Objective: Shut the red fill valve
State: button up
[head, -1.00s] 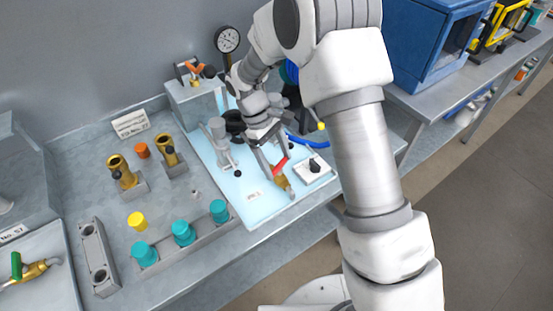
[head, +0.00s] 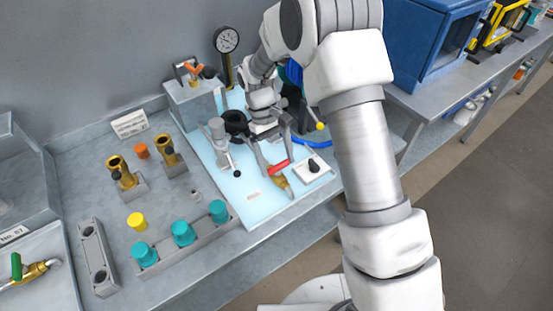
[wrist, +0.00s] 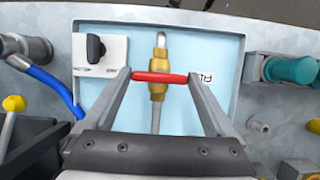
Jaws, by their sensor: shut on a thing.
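The red fill valve is a brass body (wrist: 158,88) on a pipe, with a red lever handle (wrist: 160,77). In the wrist view the handle lies across the pipe, roughly at right angles to it. My gripper (wrist: 160,75) has one fingertip at each end of the handle and is shut on it. In the head view the brass body (head: 281,183) sits on the light blue panel (head: 222,177), with the red handle (head: 279,168) above it. My gripper (head: 278,162) reaches down to the handle from behind, and the fingers partly cover it.
A white plate with a black knob (head: 313,166) sits close to the right of the valve. A grey clamp stand (head: 219,140) is to its left. Teal caps (head: 183,233) stand in a rack at the front. A blue hose (wrist: 48,84) runs beside the panel.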

jog(key=o, duration=1.1)
jog(key=shift+c, duration=0.2)
jog(key=v, duration=1.7)
jog(key=shift+r+p, duration=0.3)
jog(key=shift+p, duration=0.05)
jog(key=shift+d, duration=0.1)
